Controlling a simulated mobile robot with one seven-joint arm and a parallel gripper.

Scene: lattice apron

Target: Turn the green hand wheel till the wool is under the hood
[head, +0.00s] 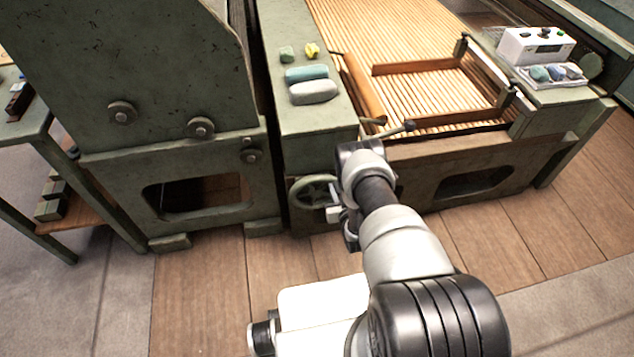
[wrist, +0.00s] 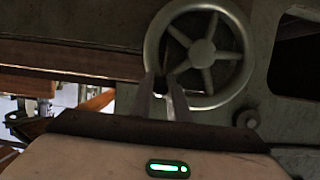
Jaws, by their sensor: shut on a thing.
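The hand wheel (head: 312,191) is a spoked, grey-green wheel on the front of the green machine, partly hidden by my arm. In the wrist view the wheel (wrist: 203,51) fills the upper middle. My gripper (wrist: 168,82) is shut on the wheel's rim at its lower left. In the head view my arm mostly hides the gripper. A teal roll (head: 306,74) and a pale grey roll (head: 314,92), possibly wool, lie on the green top left of the slats. I cannot tell which part is the hood.
A slatted wooden bed (head: 400,45) with a wooden frame (head: 417,66) lies behind my arm. A white box (head: 535,45) and a tray with several coloured lumps (head: 556,73) stand at the right. A tall green housing (head: 130,70) stands at the left. Wooden floor (head: 205,290) is clear in front.

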